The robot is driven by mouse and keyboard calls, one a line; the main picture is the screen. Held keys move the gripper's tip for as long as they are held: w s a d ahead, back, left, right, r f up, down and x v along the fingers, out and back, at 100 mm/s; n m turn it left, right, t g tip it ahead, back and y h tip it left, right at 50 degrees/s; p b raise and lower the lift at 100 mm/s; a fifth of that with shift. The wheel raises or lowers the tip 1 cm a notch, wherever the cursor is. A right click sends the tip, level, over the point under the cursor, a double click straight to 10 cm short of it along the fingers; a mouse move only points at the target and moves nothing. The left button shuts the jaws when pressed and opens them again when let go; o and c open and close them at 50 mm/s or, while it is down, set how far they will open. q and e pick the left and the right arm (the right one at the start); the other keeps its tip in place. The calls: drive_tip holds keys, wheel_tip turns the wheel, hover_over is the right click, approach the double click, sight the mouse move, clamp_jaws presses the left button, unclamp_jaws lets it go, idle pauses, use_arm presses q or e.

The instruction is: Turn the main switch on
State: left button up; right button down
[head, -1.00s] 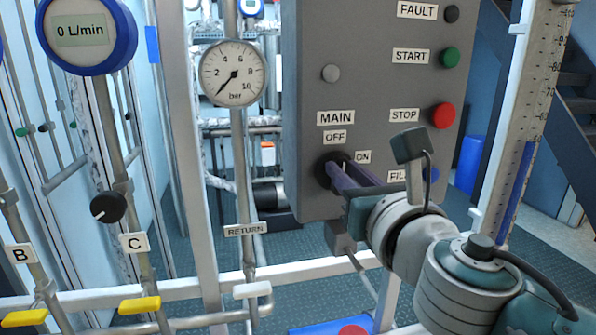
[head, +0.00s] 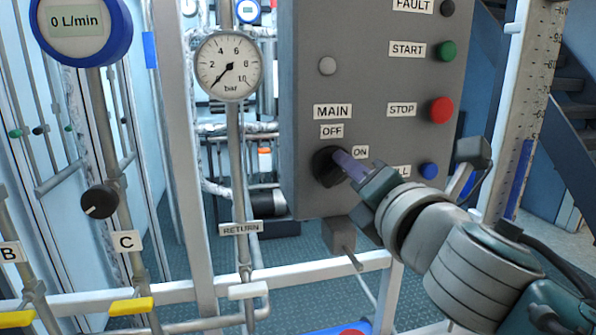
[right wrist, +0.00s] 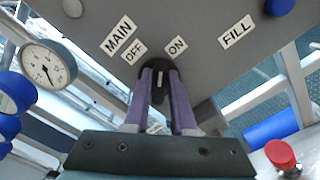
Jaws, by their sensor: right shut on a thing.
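The main switch (head: 326,168) is a black round knob low on the grey control panel, with MAIN and OFF labels above it and an ON label to its upper right. My right gripper (head: 343,163) reaches in from the lower right, its purple fingers at the knob. In the right wrist view, the right gripper (right wrist: 164,84) is shut on the knob (right wrist: 174,74), one finger on each side. The fingers hide much of the knob, so I cannot tell exactly which label it points to. My left gripper is not in view.
On the panel are a green START button (head: 447,51), a red STOP button (head: 440,109) and a blue button (head: 428,171) close to my right wrist. A pressure gauge (head: 229,66) stands left of the panel. A small grey box (head: 340,235) hangs below.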

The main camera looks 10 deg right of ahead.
drive_tip(key=shift+d+f+m+b, duration=0.15)
drive_tip(key=shift+m+b, duration=0.1)
drive_tip(key=shift+m, duration=1.1)
drive_tip(key=shift+a+f+m+b, duration=0.1)
drive_tip(key=shift+f+m+b, duration=0.15)
drive_tip(key=shift+m, duration=1.15)
drive_tip(key=shift+d+f+m+b, duration=0.1)
drive_tip(key=shift+m+b, duration=0.15)
drive_tip(key=shift+m, duration=1.1)
drive_tip(key=c, duration=0.7)
unclamp_jaws()
drive_tip(key=shift+c, duration=0.2)
